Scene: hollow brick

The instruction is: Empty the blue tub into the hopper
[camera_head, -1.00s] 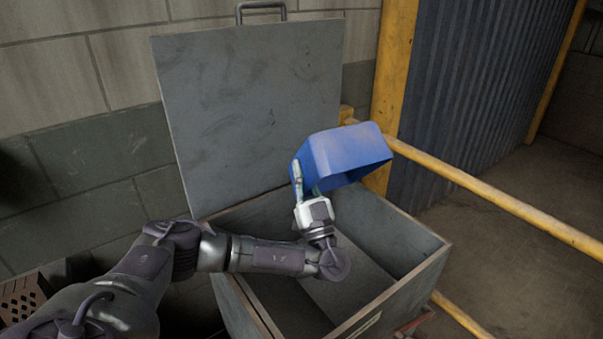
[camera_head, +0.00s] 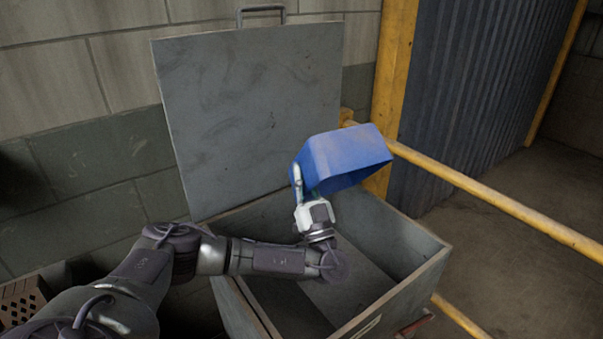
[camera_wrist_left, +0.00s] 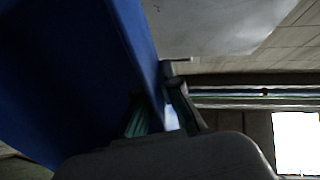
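The blue tub (camera_head: 345,158) is held tilted on its side above the open grey hopper (camera_head: 425,262). The visible part of the hopper's inside shows bare grey surfaces. My right gripper is not in view.
The hopper's grey lid (camera_head: 250,110) stands open against the block wall. A yellow post (camera_head: 392,70) and yellow rail (camera_head: 490,195) are close behind and right of the tub. A brown perforated crate (camera_head: 22,300) is at the lower left. Floor at the right is clear.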

